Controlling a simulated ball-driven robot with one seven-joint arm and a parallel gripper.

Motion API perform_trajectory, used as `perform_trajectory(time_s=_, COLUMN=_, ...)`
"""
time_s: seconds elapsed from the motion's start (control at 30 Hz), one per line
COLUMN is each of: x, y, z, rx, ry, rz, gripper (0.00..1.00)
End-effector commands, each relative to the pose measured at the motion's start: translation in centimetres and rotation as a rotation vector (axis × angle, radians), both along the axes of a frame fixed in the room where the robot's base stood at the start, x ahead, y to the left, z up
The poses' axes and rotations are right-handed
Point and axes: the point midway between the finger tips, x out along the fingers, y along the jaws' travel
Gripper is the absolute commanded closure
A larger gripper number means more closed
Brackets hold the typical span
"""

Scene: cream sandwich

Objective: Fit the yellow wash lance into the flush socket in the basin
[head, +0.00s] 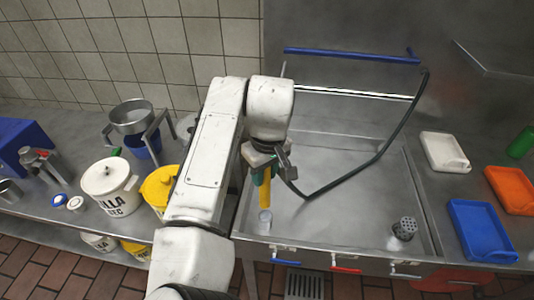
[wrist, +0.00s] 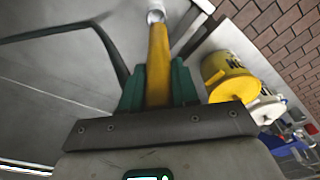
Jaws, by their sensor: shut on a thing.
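The yellow wash lance (head: 265,193) points down over the left part of the steel basin (head: 335,235). My gripper (head: 262,160) is shut on its upper part, between green fingers. In the wrist view the lance (wrist: 158,60) runs away from the green fingertips of my gripper (wrist: 158,85). A pale round piece (head: 265,217) shows at the lance's lower end, and also in the wrist view (wrist: 156,15). I cannot tell whether this is the flush socket or the lance's nozzle, nor whether the lance is in anything.
A black hose (head: 368,163) loops from the right of the blue rail (head: 350,55) to near my gripper. A grey perforated cylinder (head: 404,228) stands at the basin's right. Yellow (head: 160,187) and white (head: 108,186) buckets stand left. The basin's middle is mostly clear.

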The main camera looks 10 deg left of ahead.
Motion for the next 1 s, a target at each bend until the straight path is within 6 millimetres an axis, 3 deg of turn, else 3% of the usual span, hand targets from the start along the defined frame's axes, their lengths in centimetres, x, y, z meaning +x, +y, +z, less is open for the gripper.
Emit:
perform_trajectory(time_s=0.63, x=0.0, y=0.0, z=0.4, rx=-0.003, ry=0.001, rz=-0.002, gripper=1.0)
perform_trajectory(time_s=1.0, x=0.0, y=-0.1, z=-3.5, rx=-0.003, ry=0.0, rz=-0.003, gripper=1.0)
